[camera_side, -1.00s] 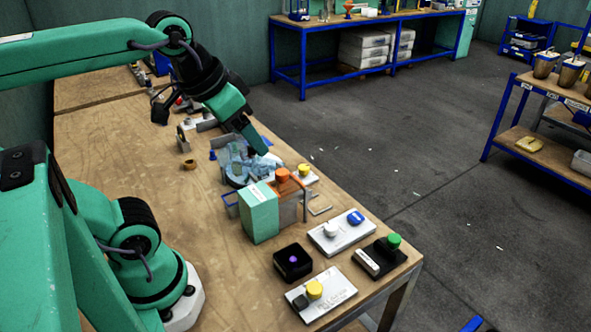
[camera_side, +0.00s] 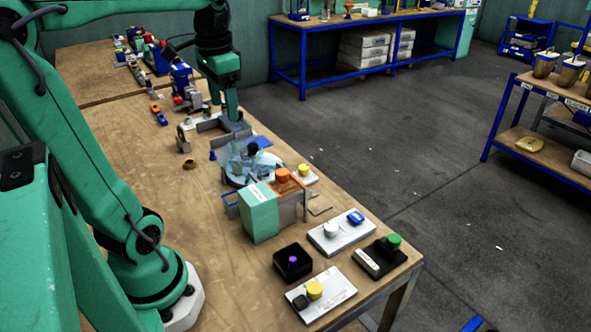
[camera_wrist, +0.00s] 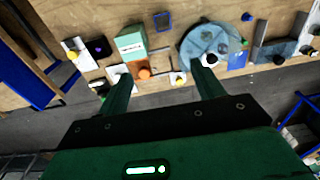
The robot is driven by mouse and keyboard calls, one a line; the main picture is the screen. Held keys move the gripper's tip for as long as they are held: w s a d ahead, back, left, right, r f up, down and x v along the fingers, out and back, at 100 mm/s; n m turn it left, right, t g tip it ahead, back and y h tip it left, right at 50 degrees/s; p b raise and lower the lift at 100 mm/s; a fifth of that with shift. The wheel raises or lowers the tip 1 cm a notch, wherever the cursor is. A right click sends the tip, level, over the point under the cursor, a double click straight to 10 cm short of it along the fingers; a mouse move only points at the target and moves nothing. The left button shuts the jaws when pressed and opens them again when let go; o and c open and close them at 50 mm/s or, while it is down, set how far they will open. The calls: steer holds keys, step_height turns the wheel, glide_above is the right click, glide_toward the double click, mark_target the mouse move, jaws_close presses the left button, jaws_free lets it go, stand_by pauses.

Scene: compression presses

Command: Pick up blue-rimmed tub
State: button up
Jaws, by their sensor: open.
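The blue-rimmed tub (camera_side: 231,205) is small, and only part of it shows in the side view, at the left of the pale green box. In the wrist view a small blue-rimmed square (camera_wrist: 163,21), seen from above, looks like the same tub on the wood. My gripper (camera_side: 236,124) points down beyond the clear dome in the side view, away from the tub. In the wrist view my gripper (camera_wrist: 163,82) has its two green fingers apart with nothing between them. The tub is beyond the fingertips, near the top edge.
A clear domed press (camera_side: 250,163) stands behind the tub, and the pale green box (camera_side: 259,212) stands beside it. A small brown ring (camera_side: 190,164) lies to the left. Button boxes (camera_side: 342,232) fill the near right end. The left middle tabletop is clear.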

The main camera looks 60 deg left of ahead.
steer(key=a, duration=0.2)
glide_above(233, 202)
steer(key=d, duration=0.2)
step_height(233, 202, down, 21)
steer(key=shift+s+f+g, duration=0.15)
steer(key=shift+s+g, duration=0.15)
steer(key=shift+s, duration=0.05)
steer(key=shift+f, duration=1.25)
steer(key=shift+f, duration=0.1)
steer(key=shift+f, duration=2.5)
steer(key=shift+c, duration=0.2)
steer(key=c, duration=1)
